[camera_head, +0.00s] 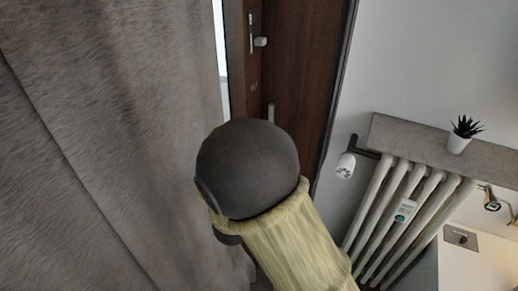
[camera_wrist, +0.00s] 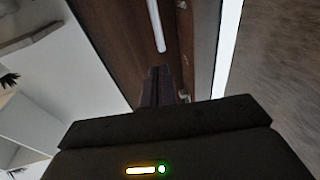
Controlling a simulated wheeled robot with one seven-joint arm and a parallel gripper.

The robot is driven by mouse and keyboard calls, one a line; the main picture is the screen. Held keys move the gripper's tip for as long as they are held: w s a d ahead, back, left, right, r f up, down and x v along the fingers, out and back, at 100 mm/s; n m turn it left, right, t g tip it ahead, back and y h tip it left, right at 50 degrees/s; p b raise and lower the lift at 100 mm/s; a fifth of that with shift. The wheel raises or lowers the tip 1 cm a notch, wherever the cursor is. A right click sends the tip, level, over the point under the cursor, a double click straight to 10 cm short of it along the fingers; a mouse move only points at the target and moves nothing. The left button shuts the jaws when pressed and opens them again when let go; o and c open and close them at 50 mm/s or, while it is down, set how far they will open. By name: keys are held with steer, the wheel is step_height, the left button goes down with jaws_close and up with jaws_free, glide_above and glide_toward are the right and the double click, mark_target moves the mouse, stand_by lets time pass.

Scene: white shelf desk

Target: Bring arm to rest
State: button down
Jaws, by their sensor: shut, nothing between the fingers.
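My gripper (camera_wrist: 158,72) shows in the wrist view, its dark fingers together and empty, pointing toward a dark brown wooden door or window frame. Its wide dark body, with a lit orange and green indicator, fills the bottom of that view. In the head view my arm rises from the bottom centre, with a dark rounded joint and a yellowish link. The gripper itself cannot be made out there.
A grey curtain (camera_head: 100,130) hangs close on the left of my arm. The brown wooden frame (camera_head: 295,75) stands behind it. To the right are a white radiator (camera_head: 405,215), a grey ledge (camera_head: 410,138) and a potted plant (camera_head: 459,142).

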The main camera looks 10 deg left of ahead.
steer(key=shift+s, duration=0.15)
stand_by(0.4)
steer(key=d+f+g+y, duration=0.2)
steer(key=d+f+g, duration=0.4)
steer(key=d+g, duration=0.45)
steer(key=s+d+f+g, duration=0.2)
steer(key=s+d+g, duration=0.4)
steer(key=s+d, duration=0.8)
steer(key=shift+s+d+f+n+h, duration=0.3)
steer(key=shift+s+d+f, duration=0.05)
steer(key=shift+d, duration=0.5)
